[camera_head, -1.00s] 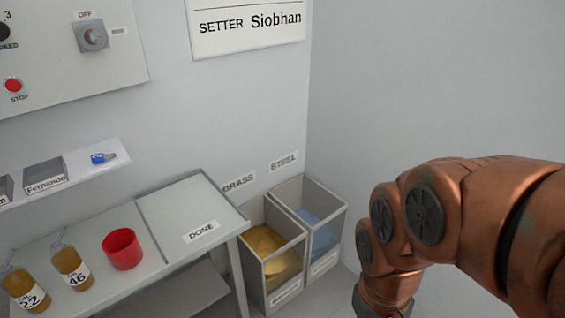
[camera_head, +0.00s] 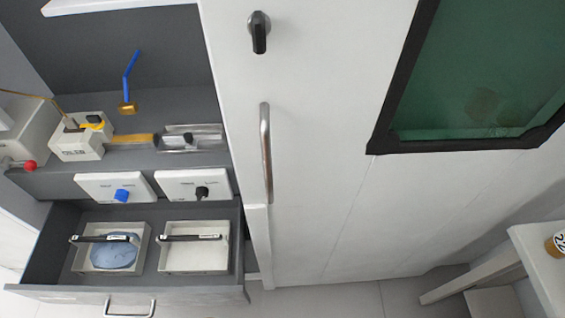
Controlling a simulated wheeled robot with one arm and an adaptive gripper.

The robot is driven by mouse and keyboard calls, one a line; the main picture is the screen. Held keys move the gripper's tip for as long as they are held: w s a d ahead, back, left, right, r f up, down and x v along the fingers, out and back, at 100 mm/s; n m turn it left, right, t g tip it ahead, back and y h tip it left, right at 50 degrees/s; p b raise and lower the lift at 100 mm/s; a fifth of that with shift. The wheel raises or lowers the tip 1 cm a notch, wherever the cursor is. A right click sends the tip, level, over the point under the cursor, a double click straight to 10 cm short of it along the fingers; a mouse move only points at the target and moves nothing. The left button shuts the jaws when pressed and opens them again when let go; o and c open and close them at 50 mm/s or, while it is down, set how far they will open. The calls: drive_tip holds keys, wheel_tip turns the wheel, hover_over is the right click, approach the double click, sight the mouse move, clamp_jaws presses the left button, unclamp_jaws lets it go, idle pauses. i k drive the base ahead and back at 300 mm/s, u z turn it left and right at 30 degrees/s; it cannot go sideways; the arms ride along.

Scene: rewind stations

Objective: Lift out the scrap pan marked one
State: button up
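Two shallow, light-coloured pans sit side by side in an open grey drawer (camera_head: 58,240) at the lower left. The left pan (camera_head: 142,250) holds a blue heap. The right pan (camera_head: 195,262) looks pale and empty inside. Each has a dark bar handle across it with a small white label, too small to read, so I cannot tell which is marked one. My gripper is not in view.
Above the drawer are two white panels, one with a blue knob (camera_head: 122,195) and one with a black knob (camera_head: 202,191). A machine with a red ball lever (camera_head: 29,165) stands left. A tall white door (camera_head: 330,130) with a metal handle (camera_head: 265,150) is right of the drawer. A table (camera_head: 540,265) stands far right.

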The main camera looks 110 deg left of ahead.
sight(105, 248)
drive_tip(key=u, duration=5.3)
drive_tip(key=k, duration=0.5)
drive_tip(key=z, duration=0.9)
drive_tip(key=i, duration=1.2)
drive_tip(key=u, duration=2.6)
